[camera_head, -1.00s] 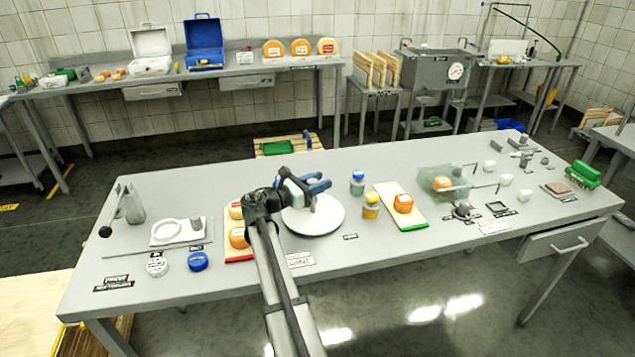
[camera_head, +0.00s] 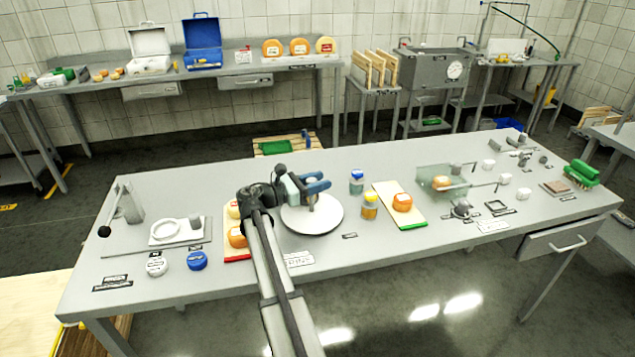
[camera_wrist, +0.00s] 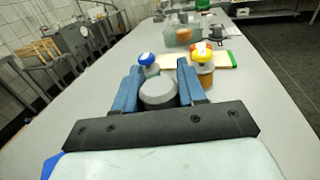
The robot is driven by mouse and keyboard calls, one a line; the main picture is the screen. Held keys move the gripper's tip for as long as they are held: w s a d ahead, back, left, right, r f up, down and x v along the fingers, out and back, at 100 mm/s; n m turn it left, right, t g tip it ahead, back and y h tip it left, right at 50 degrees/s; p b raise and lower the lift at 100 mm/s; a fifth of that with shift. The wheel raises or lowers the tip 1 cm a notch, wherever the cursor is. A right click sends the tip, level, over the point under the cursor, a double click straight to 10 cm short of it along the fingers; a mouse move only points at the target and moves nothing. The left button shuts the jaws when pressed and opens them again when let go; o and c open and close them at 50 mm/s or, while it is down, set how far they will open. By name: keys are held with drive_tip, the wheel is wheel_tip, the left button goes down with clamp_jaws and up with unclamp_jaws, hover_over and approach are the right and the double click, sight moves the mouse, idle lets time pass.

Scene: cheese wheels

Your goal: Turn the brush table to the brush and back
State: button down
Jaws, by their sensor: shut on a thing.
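The brush table appears to be the white round disc (camera_head: 312,220) in the middle of the bench in the head view. My gripper (camera_head: 316,187) is over the disc's far part. In the wrist view my gripper (camera_wrist: 160,84) has its blue fingers on either side of a grey round-topped knob (camera_wrist: 158,93) and is shut on it. The lower part of the knob and how it joins the disc are hidden. A green brush (camera_head: 582,173) lies at the bench's far right; I cannot tell if it is the task's brush.
A blue-capped jar (camera_head: 357,183) and a yellow-capped jar (camera_head: 370,207) stand just right of the disc. A board (camera_head: 414,217) with an orange cheese (camera_head: 402,203) is beyond them. Cheeses on another board (camera_head: 236,256) sit left, partly behind my arm.

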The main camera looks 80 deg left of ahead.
drive_tip(key=c, duration=0.7)
unclamp_jaws()
drive_tip(key=shift+c, duration=0.2)
drive_tip(key=v, duration=1.4)
